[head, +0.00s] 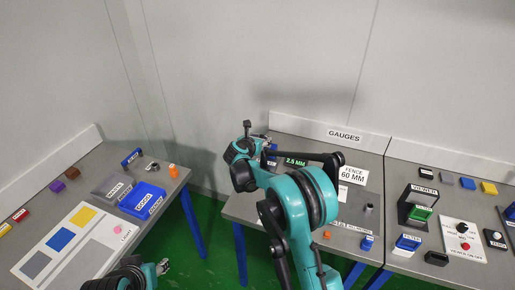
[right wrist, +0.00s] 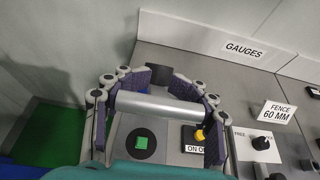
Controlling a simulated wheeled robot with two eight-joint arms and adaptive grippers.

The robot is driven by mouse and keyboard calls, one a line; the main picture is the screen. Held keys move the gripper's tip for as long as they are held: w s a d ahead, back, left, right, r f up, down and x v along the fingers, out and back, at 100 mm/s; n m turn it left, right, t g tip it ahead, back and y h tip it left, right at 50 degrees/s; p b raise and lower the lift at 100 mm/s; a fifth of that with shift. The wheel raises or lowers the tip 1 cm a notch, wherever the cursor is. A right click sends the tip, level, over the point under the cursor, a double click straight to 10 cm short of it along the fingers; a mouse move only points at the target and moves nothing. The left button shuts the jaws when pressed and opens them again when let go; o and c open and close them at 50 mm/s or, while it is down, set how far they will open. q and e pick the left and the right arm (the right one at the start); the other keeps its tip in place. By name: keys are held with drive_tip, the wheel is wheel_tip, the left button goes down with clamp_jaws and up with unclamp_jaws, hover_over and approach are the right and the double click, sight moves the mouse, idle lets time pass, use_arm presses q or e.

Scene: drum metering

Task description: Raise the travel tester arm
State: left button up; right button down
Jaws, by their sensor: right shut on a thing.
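My right gripper (head: 262,141) is over the left end of the gauges bench. In the right wrist view its padded fingers (right wrist: 160,108) are closed on the two ends of a silver bar (right wrist: 158,106), which I take to be the travel tester arm's handle. A dark block (right wrist: 159,75) shows just behind the bar. Most of the tester is hidden behind my right arm in the head view. A green readout (head: 295,162) shows 2.5 MM. My left gripper (head: 163,267) is low at the bottom left, apart from the benches, its opening unclear.
A green square (right wrist: 144,141) on a black disc and a yellow knob (right wrist: 199,136) lie below the bar. A FENCE 60 MM sign (head: 353,176) stands to the right. The left bench (head: 60,212) holds a blue tray (head: 142,200). The right bench holds a viewer (head: 417,204).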

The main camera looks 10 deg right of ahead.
drive_tip(key=w+d+r, duration=0.1)
drive_tip(key=w, duration=0.1)
drive_tip(key=w+d+r+p, duration=0.1)
drive_tip(key=r, duration=0.1)
drive_tip(key=shift+w+d, duration=0.3)
drive_tip(key=shift+w, duration=0.05)
drive_tip(key=shift+w+d+r, duration=0.3)
drive_tip(key=shift+w+d, duration=0.1)
drive_tip(key=shift+w, duration=0.2)
drive_tip(key=shift+s+f, duration=0.1)
idle(0.4)
drive_tip(key=c, duration=1)
unclamp_jaws()
drive_tip(key=o, duration=0.5)
drive_tip(key=shift+w+d+f, duration=0.1)
drive_tip(key=shift+w+f, duration=0.05)
drive_tip(key=shift+w, duration=0.05)
drive_tip(key=shift+s+r, duration=0.15)
drive_tip(key=shift+r, duration=0.05)
